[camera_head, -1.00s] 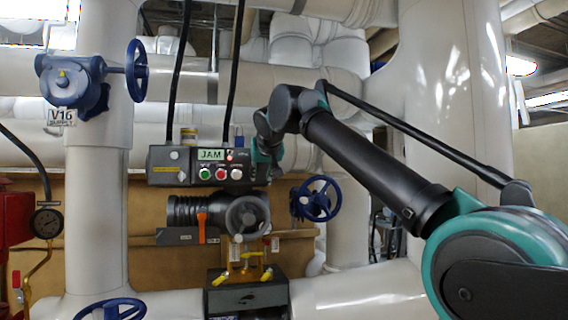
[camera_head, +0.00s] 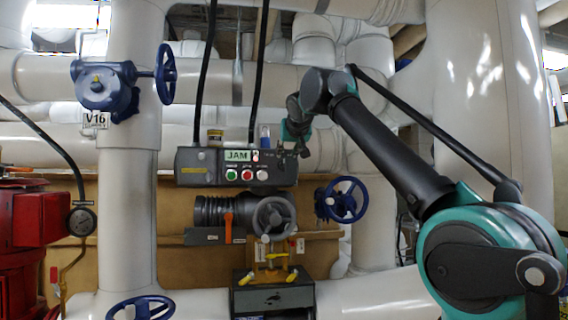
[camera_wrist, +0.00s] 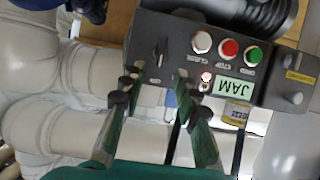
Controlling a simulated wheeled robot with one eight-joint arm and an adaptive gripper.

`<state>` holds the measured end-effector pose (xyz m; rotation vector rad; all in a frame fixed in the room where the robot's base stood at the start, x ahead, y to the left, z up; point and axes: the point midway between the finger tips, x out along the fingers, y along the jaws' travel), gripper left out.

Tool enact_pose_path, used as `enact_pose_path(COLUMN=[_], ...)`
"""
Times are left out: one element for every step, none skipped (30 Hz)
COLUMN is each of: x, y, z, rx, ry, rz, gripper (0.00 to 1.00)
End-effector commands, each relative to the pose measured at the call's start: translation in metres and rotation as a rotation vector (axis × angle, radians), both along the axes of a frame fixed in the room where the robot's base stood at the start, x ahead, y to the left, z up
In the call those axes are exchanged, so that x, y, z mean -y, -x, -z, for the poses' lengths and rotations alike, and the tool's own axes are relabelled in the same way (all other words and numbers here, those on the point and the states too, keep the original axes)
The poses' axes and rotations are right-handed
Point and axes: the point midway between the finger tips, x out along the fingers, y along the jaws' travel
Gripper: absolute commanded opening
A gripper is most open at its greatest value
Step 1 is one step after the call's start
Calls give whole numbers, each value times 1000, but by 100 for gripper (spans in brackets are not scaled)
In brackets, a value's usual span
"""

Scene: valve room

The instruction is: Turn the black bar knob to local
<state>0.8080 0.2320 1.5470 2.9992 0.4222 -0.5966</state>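The dark grey control box (camera_head: 237,178) hangs in front of the pipes, with a green JAM display (camera_head: 237,155) and a row of green, red and white buttons. In the wrist view the box shows turned over, and the small black bar knob (camera_wrist: 160,50) sits at its end beside the white button. My gripper (camera_wrist: 159,77) is open and empty. Its two fingertips point toward the knob, which lies just beyond the gap between them; no contact shows. In the head view my gripper (camera_head: 293,146) is at the box's upper right end and hides the knob area.
Another knob (camera_wrist: 293,97) is at the box's other end. Black cables (camera_head: 207,70) rise from the box. Pipes stand close behind.

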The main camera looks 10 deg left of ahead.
Motion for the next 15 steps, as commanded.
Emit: enact_pose_path(x=[-2,-4,-6,-7,-9,-11,-12,-13,-15,-16,-16,-17,-18,-19,-19], y=[-10,-15,-22,-27,-32,-38,-42,-46,-51,-55,-57,-61,-63,-65,-67], z=[4,6,9,11,14,16,18,20,22,23,25,26,27,28,29], rx=[0,0,0,0,1,1,1,1,1,1,1,1,1,1,1], ry=[-1,-1,0,0,0,-1,0,0,0,0,0,0,0,0,0], rz=[1,1,1,1,1,0,0,0,0,0,0,0,0,0,0], gripper=[31,31,31,31,31,31,31,31,31,31,31,31,31,31,31])
